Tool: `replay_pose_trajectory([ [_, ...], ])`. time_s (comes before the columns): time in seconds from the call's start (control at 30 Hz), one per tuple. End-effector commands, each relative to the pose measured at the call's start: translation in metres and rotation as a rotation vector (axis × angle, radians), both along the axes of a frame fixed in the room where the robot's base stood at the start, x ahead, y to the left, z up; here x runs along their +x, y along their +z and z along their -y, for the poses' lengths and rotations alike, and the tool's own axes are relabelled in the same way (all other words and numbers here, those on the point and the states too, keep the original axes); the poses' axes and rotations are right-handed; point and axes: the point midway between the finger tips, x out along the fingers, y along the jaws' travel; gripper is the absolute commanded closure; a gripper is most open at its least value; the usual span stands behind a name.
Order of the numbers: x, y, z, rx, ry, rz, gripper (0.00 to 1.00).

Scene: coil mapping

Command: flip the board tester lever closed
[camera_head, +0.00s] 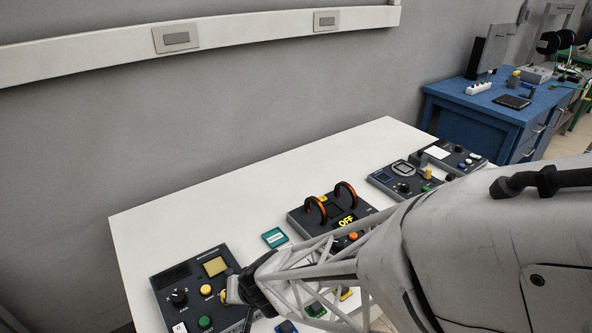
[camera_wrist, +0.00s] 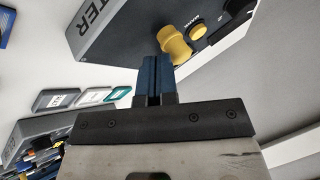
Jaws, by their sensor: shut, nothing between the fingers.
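The board tester is the dark panel box (camera_head: 190,285) at the front left of the white table, with a small screen, a black knob and yellow and green buttons. In the wrist view its dark face (camera_wrist: 125,30) shows upside-down letters ending in "TER". A yellow cylindrical handle (camera_wrist: 174,46), apparently the lever's grip, lies just beyond my fingertips; a yellowish part (camera_head: 232,290) shows beside my gripper in the head view. My gripper (camera_wrist: 154,64) is shut and empty, its blue fingers together. Whether the fingertips touch the handle, and the lever's exact angle, I cannot tell.
A device with two orange-and-black rings and an "OFF" display (camera_head: 338,212) stands mid-table. A teal card box (camera_head: 275,238) lies between it and the tester. More panels (camera_head: 400,182) stand at the right end. My arm hides the table's front right.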

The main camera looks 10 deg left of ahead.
Motion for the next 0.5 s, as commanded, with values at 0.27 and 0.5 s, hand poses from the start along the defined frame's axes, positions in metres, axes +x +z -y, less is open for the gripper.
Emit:
replay_pose_trajectory([
  [0.27,-0.0056,-0.0008,-0.0076,0.0,0.002,-0.001,1.0],
  [0.5,-0.0063,-0.0006,-0.0089,0.001,0.002,-0.003,1.0],
])
